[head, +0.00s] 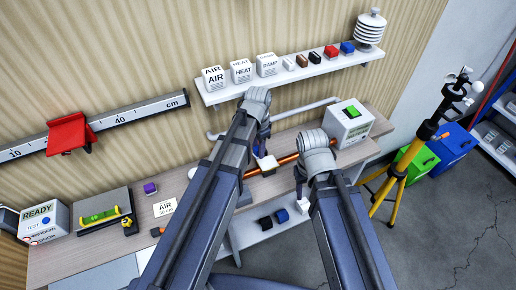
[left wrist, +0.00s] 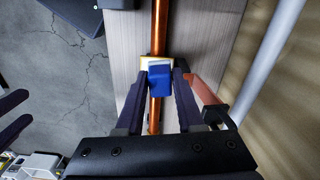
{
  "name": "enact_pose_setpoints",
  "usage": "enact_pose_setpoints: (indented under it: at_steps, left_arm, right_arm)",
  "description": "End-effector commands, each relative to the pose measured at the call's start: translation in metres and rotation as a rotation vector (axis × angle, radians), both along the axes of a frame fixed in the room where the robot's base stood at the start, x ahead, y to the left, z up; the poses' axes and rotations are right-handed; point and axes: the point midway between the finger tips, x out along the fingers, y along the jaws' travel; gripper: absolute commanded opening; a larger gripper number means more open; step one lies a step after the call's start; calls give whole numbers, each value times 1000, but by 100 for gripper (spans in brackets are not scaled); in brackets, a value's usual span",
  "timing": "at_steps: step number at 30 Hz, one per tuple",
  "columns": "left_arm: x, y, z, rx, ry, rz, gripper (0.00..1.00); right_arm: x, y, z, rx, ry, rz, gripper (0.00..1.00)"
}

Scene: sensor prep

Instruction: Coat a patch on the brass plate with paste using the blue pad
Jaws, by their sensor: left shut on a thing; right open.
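The blue pad (left wrist: 160,77) is between the fingertips of my left gripper (left wrist: 160,72) in the left wrist view. Just beyond it is a pale block with a yellowish face (left wrist: 151,63), on the copper pipe; this may be the brass plate, but I cannot tell for sure. Whether pad and face touch is unclear. In the head view my left gripper (head: 263,150) is over the pale block (head: 267,164), its fingers partly hidden by my arm. My right gripper (head: 301,184) is open and empty, to the right of the block. I cannot make out any paste.
The copper pipe (head: 288,161) runs along the bench (head: 90,250). A white box with a green top (head: 348,121) stands at its right end. An orange-handled tool (left wrist: 203,91) lies close beside my left gripper. A lower shelf (head: 250,238) holds small blocks.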

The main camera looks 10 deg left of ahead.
Motion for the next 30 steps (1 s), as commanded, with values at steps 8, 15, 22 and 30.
enact_pose_setpoints:
  at_steps: [8,15,22,30]
  left_arm:
    - [0,0,0,0,0,0,0]
    - [0,0,16,0,0,0,0]
    - [0,0,31,0,0,0,0]
    - [0,0,29,0,0,0,0]
  right_arm:
    - [0,0,0,0,0,0,50]
    - [0,0,16,0,0,0,50]
    - [0,0,31,0,0,0,50]
    - [0,0,29,0,0,0,50]
